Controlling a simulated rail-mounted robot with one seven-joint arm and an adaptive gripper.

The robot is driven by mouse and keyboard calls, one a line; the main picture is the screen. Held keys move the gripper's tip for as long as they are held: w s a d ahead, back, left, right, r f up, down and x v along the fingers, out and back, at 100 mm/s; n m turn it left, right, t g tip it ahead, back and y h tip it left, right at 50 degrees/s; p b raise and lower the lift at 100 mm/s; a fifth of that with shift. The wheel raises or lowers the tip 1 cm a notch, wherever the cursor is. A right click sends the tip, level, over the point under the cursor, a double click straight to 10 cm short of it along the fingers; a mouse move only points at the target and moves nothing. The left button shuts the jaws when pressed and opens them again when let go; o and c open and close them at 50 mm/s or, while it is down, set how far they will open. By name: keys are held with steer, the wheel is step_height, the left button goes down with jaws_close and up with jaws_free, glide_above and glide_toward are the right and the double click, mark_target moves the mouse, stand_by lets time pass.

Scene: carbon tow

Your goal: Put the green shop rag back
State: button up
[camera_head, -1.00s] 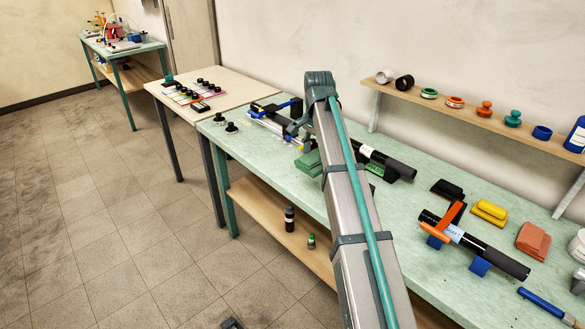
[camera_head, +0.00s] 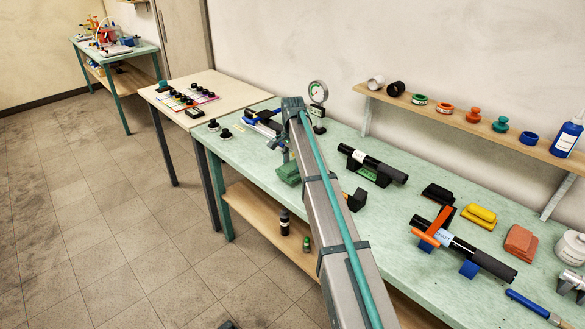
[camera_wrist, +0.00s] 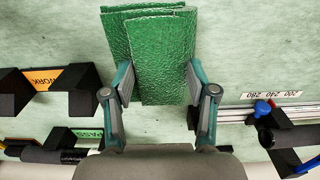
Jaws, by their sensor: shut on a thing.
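The green shop rag (camera_head: 289,172) is a folded, textured cloth at the bench's front edge, left of my arm. In the wrist view the rag (camera_wrist: 160,50) lies between the two fingers of my gripper (camera_wrist: 158,92), and its lower part is pinched there. My gripper (camera_head: 286,158) is small and partly hidden by my arm in the head view. I cannot tell whether the rag touches the bench top. Black, yellow and red folded rags lie in a row at the bench's right: black (camera_head: 437,194), yellow (camera_head: 479,215), red (camera_head: 520,241).
A dial gauge (camera_head: 318,95) stands behind my arm. Black holders marked WORK (camera_wrist: 45,78) and PASS (camera_wrist: 88,134) are left in the wrist view; a scale strip (camera_wrist: 270,95) is right. A black tube on blue blocks (camera_head: 480,261) occupies the right bench. Green bench top (camera_head: 240,150) is clear at left.

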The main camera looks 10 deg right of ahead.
mark_target(292, 165)
steer(key=shift+f, duration=1.55)
steer(key=shift+f, duration=0.1)
steer(key=o, duration=1.1)
step_height(292, 165, up, 12)
steer(key=b, duration=0.1)
steer(key=shift+b, duration=0.3)
